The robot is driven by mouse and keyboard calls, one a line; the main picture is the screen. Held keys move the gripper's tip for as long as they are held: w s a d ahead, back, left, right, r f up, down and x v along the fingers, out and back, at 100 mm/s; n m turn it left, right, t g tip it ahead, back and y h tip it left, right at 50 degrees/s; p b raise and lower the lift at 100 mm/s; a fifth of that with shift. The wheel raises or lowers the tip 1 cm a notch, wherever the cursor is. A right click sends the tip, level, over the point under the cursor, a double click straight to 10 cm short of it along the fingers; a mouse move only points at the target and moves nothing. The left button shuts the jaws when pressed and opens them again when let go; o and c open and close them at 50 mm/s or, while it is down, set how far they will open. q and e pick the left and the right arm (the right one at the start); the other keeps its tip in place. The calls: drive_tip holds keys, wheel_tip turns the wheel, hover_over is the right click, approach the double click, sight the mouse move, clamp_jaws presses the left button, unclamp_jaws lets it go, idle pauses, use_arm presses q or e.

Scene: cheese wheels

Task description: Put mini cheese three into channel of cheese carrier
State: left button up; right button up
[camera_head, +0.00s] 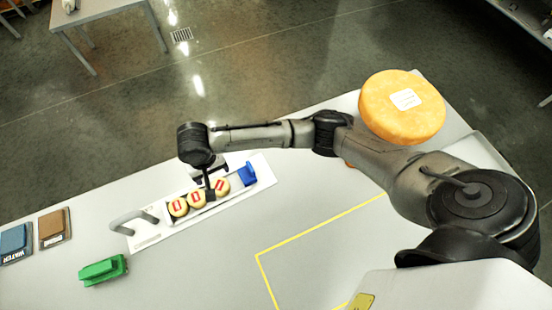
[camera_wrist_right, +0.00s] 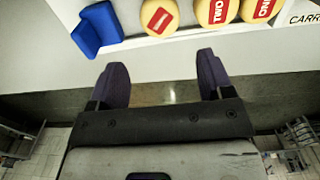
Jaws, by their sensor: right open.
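The cheese carrier (camera_head: 148,240) is a long white tray with a grey handle at its left end. Three small yellow mini cheeses with red labels sit in a row in its channel. The one beside the blue block, mini cheese three by its place (camera_head: 223,188), also shows in the right wrist view (camera_wrist_right: 160,17); its label is not readable there. Mini cheese two (camera_wrist_right: 215,10) and mini cheese one (camera_wrist_right: 258,9) are beside it. My right gripper (camera_wrist_right: 162,78) is open and empty; in the head view it hangs over the row, partly covering it. My left gripper is not in view.
The blue block (camera_head: 247,174) stands at the carrier's right end. A green block (camera_head: 103,270), a brown box (camera_head: 54,227) and a blue box (camera_head: 15,242) lie left. A large orange cheese wheel (camera_head: 402,106) is at the back right. Yellow tape marks clear table at the front.

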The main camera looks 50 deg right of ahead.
drive_tip(key=s+a+f+n+t+y, duration=0.1)
drive_tip(key=s+a+f+n+y, duration=0.3)
drive_tip(key=s, duration=0.8)
drive_tip(key=s+d, duration=0.1)
drive_tip(key=s, duration=0.1)
drive_tip(key=s+f+n+t, duration=0.1)
drive_tip(key=s, duration=0.1)
drive_tip(key=s+d+f+t+h, duration=0.1)
drive_tip(key=s, duration=0.1)
drive_tip(key=shift+s+d+n, duration=0.3)
drive_tip(key=shift+s+n, duration=0.1)
drive_tip(key=s+d+n+h, duration=0.1)
drive_tip(key=s+d+h, duration=0.1)
drive_tip(key=s+d, duration=0.6)
drive_tip(key=shift+s+d+r+t+h, duration=0.3)
drive_tip(key=shift+s+d+h, duration=0.1)
drive_tip(key=shift+s, duration=0.25)
drive_tip(key=shift+a, duration=0.1)
